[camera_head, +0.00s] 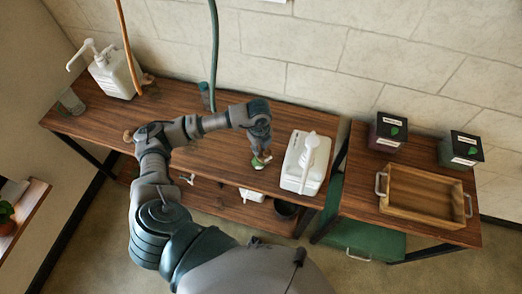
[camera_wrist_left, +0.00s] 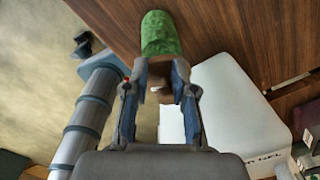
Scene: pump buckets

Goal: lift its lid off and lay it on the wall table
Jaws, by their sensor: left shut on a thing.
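My left gripper (camera_head: 261,155) points down over the long wooden wall table (camera_head: 215,165), just left of a white pump bucket (camera_head: 292,178). Its fingers are closed on a small green thing (camera_head: 257,165). In the left wrist view the green thing (camera_wrist_left: 160,35) is rounded, with a mossy-looking surface, and sits at the fingertips (camera_wrist_left: 160,72). Whether it is a lid, and whether it touches the tabletop, I cannot tell. The white bucket (camera_wrist_left: 235,105) is beside the fingers there. My right gripper is out of view.
Another white pump bucket (camera_head: 115,72) and a glass (camera_head: 71,102) stand at the table's left end. A bottle (camera_head: 205,96) stands near the wall. The right-hand table holds a wooden tray (camera_head: 425,220) and two dark boxes (camera_head: 388,131), (camera_head: 461,148). Bare tabletop lies around the gripper's left.

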